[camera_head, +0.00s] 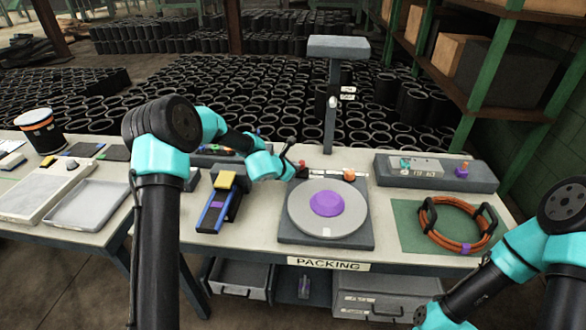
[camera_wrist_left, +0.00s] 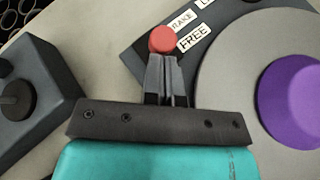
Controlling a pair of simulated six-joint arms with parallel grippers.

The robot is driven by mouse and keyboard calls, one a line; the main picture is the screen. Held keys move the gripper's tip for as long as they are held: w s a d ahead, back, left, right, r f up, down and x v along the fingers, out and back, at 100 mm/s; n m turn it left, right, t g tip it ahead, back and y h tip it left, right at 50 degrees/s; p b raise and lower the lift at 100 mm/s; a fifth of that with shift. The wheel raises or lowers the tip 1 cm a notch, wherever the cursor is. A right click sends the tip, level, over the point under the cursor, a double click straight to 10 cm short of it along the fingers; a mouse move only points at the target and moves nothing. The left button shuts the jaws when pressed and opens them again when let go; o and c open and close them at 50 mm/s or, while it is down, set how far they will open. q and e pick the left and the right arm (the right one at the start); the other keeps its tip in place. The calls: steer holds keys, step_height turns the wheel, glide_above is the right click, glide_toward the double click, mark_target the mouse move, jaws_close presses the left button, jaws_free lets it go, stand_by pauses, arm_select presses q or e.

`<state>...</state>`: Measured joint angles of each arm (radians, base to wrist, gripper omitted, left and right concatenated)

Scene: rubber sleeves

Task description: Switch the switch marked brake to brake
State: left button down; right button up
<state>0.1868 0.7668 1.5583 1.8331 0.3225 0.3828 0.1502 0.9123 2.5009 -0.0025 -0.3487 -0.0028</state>
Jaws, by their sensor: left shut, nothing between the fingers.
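The brake switch's red knob (camera_wrist_left: 162,40) is at the fingertips of my left gripper (camera_wrist_left: 165,62) in the left wrist view. A FREE label (camera_wrist_left: 197,37) and a partly cut-off label reading "RAKE" (camera_wrist_left: 184,18) are beside it. The fingers are shut with nothing between them; whether they touch the knob I cannot tell. The lever below the knob is hidden, and its setting is unclear. In the head view the left gripper (camera_head: 294,168) is at the turntable's back left corner, by the small red knob (camera_head: 303,164). My right gripper is out of view.
The turntable has a grey disc (camera_head: 300,222) with a purple piece (camera_head: 326,204) on it. A blue-and-yellow tool (camera_head: 219,199) lies to its left. An orange hose coil (camera_head: 430,235) sits on a green mat at right. A post (camera_head: 331,110) rises behind the turntable.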

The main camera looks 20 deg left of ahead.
arm_select(q)
steer(key=shift+w+a+r, duration=0.1)
steer(key=shift+w+r, duration=0.3)
steer(key=shift+w, duration=0.2)
stand_by(0.5)
steer(key=shift+w+a+r, duration=0.1)
steer(key=shift+w+r, duration=0.2)
steer(key=shift+w, duration=0.2)
steer(key=shift+w+a+r, duration=0.15)
steer(key=shift+w, duration=0.45)
steer(key=shift+w+a+r, duration=0.1)
steer(key=shift+w, duration=0.45)
steer(key=shift+r, duration=0.8)
steer(key=shift+s, duration=0.15)
